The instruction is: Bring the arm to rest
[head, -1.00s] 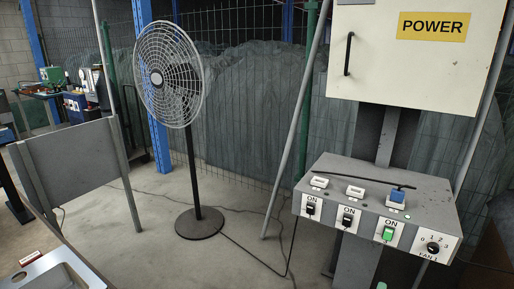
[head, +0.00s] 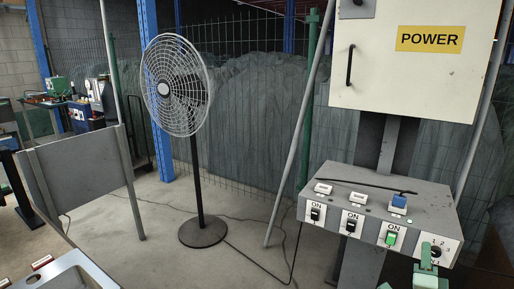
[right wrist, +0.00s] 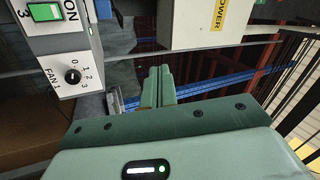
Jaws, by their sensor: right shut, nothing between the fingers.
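My right gripper (head: 427,254) shows at the lower right of the head view, in front of the FAN 1 dial corner of the control box (head: 360,190). In the right wrist view its two green fingers (right wrist: 157,84) are together, with nothing between them. The FAN 1 knob (right wrist: 72,77) is at the left of that view, apart from the fingers; in the head view the gripper partly covers the dial. My left gripper is in neither view.
A green-lit switch (head: 391,237) and two dark switches sit on the box's front. Above is the POWER cabinet (head: 400,75). A standing fan (head: 176,85) is left of centre, with a grey panel (head: 80,170) further left. The floor between has cables.

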